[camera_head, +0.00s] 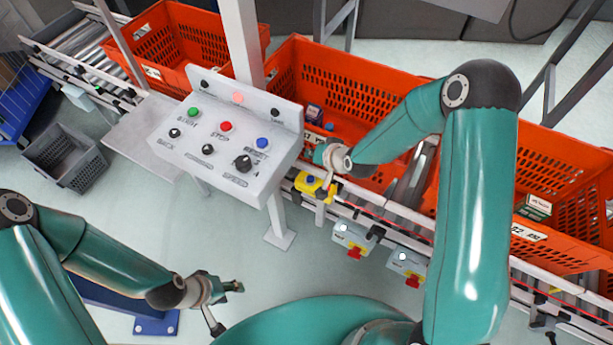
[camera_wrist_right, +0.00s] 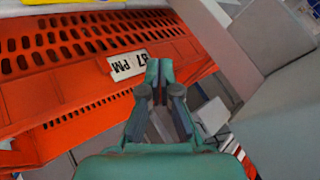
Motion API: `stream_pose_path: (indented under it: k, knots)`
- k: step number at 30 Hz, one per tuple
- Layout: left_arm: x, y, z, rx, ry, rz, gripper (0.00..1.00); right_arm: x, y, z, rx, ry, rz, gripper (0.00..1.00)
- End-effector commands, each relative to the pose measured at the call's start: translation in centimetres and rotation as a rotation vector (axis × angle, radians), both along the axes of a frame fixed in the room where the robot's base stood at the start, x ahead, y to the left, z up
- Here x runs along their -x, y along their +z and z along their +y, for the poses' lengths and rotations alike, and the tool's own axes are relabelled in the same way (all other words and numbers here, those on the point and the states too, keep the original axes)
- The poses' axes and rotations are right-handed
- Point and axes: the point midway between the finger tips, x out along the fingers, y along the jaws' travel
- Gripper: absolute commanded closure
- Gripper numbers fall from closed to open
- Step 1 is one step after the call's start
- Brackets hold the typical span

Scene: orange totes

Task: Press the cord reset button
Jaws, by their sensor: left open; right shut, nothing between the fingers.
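A yellow box with a blue button (camera_head: 311,181) on top is mounted on the conveyor's near rail, right of the control panel's post. My right gripper (camera_head: 320,152) is just above and behind this box in the head view, pointing left, apart from the button as far as I can tell. In the right wrist view its fingertips (camera_wrist_right: 159,72) are together and empty, in front of an orange tote wall; the blue button cannot be made out there. My left gripper (camera_head: 236,286) is open and empty, low over the floor, far from the box.
A white control panel (camera_head: 228,150) with green, red, blue and black controls stands left of my right gripper. Orange totes (camera_head: 345,80) line the conveyor behind. Small grey boxes with red knobs (camera_head: 354,252) hang along the rail. A grey crate (camera_head: 70,160) stands at left.

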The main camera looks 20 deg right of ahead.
Motion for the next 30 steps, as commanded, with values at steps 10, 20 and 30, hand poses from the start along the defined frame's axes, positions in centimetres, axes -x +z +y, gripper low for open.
stream_pose_path:
  k: [10,20,30]
  knots:
    - [0.0,-0.4,0.0,0.0,0.0,0.0,0.55,0.1,-0.7,0.0,0.0,0.001,0.003,1.0]
    - [0.0,-2.3,0.0,0.0,0.0,0.0,0.55,0.1,-4.3,0.1,0.001,0.002,0.005,1.0]
    - [0.0,-5.6,0.0,0.0,0.0,0.0,0.55,0.1,-8.5,0.1,0.001,0.002,0.003,1.0]
